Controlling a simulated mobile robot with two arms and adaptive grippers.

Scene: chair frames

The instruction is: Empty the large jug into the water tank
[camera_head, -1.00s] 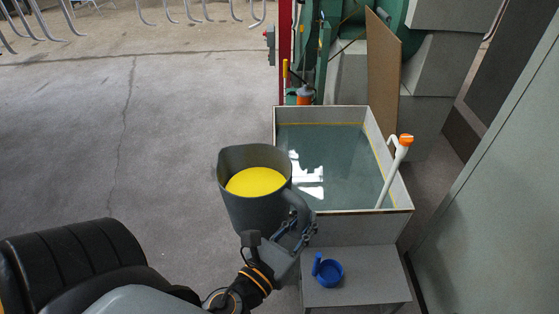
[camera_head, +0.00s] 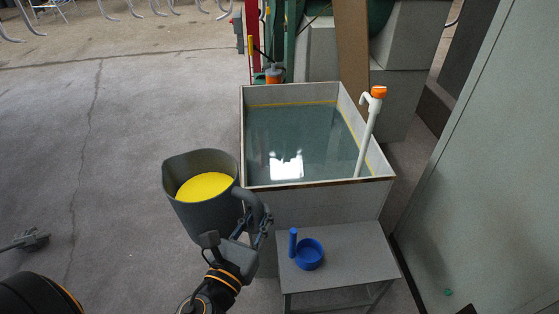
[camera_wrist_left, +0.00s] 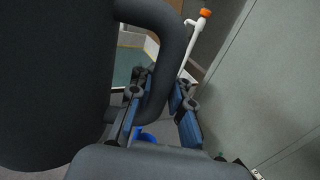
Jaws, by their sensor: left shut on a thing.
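The large dark grey jug (camera_head: 190,217) is upright, with yellow liquid showing inside near its rim. My left gripper (camera_head: 261,228) is shut on the jug's handle at its right side. In the left wrist view, the handle (camera_wrist_left: 173,55) passes between the two fingers (camera_wrist_left: 160,108), and the jug's dark body (camera_wrist_left: 55,80) fills the left. The water tank (camera_head: 318,208) is an open box just right of and behind the jug, with blue-green water in it. The jug is beside the tank's front left corner, outside the opening. My right gripper is not in view.
A white pipe with an orange cap (camera_head: 368,135) rises from the tank's right side. A small grey table (camera_head: 350,255) with a blue cup (camera_head: 309,254) stands before the tank. A grey wall (camera_head: 490,190) is at right. The floor at left is mostly clear.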

